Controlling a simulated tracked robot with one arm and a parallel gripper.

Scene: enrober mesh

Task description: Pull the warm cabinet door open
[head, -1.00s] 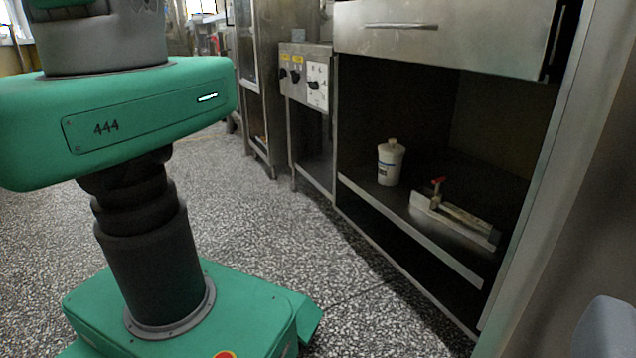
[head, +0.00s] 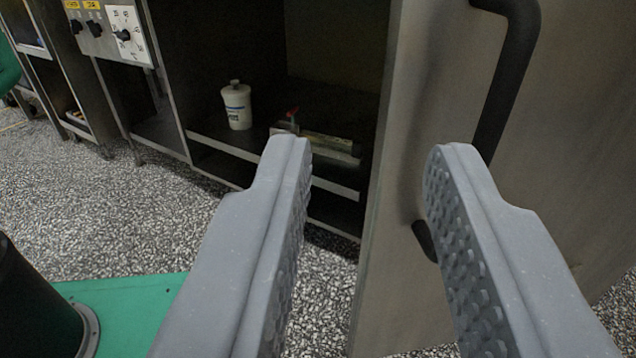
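The right finger hides the middle of the handle. The handle passes behind that finger, and I cannot tell whether they touch. Nothing is held between the fingers.
An open steel cabinet bay (head: 215,50) holds a white bottle (head: 237,106) and a scraper-like tool with a red part (head: 325,143). A control panel with knobs (head: 108,32) is at upper left. Speckled floor (head: 100,210) is clear at left.

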